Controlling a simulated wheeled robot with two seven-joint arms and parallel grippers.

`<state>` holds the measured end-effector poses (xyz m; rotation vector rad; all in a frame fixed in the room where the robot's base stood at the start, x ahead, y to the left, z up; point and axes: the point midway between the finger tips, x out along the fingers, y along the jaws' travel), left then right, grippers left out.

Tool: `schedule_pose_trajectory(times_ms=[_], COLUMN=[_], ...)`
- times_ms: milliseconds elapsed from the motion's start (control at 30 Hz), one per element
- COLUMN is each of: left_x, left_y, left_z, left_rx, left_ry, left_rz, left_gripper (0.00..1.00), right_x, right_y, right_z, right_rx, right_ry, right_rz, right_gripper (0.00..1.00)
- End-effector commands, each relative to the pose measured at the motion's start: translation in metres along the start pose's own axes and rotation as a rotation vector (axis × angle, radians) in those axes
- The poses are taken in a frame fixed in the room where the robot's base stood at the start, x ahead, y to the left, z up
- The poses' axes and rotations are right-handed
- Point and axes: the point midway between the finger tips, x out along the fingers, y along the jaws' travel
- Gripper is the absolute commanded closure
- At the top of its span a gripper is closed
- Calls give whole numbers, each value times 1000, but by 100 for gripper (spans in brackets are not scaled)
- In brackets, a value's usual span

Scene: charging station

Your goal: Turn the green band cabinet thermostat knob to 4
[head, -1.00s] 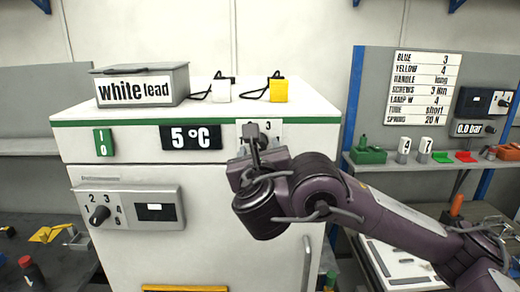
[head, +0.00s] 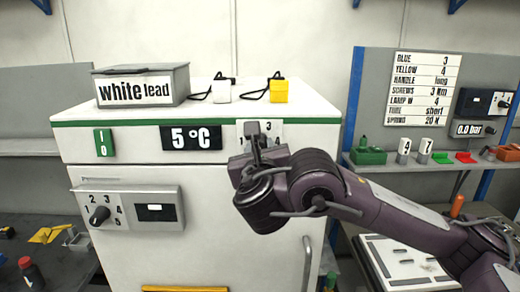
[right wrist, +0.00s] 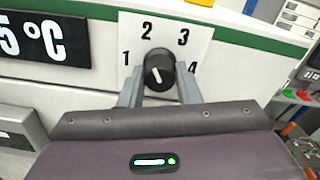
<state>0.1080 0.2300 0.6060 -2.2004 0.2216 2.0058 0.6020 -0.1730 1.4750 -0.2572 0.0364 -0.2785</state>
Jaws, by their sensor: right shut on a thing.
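The white cabinet with a green band (head: 90,122) stands in the middle of the head view. Its thermostat dial plate (head: 275,133) is at the upper right of the front, mostly hidden by my right gripper (head: 254,142). In the right wrist view the plate (right wrist: 165,22) reads 1 to 4 around a round black knob (right wrist: 158,66). My right gripper (right wrist: 159,84) is shut on the knob, one finger on each side. A short white mark shows on the knob's face, slanting toward the lower right; which number it points to is unclear. My left gripper is not in view.
A display (head: 190,137) reads 5 °C left of the dial. A second knob panel (head: 130,207) is lower on the front.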

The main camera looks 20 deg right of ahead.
Motion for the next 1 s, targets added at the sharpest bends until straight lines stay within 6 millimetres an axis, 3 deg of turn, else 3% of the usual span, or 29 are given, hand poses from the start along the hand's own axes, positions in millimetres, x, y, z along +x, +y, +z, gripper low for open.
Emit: schedule_pose_trajectory(times_ms=[367, 1000], left_x=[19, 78], left_y=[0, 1], left_z=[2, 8], left_rx=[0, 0], left_ry=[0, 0], left_rz=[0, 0], left_gripper=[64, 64], right_x=[0, 0], right_y=[2, 2], right_z=[-4, -5], right_rx=[147, 737], right_ry=[1, 1], right_rz=[0, 1], right_gripper=[93, 93])
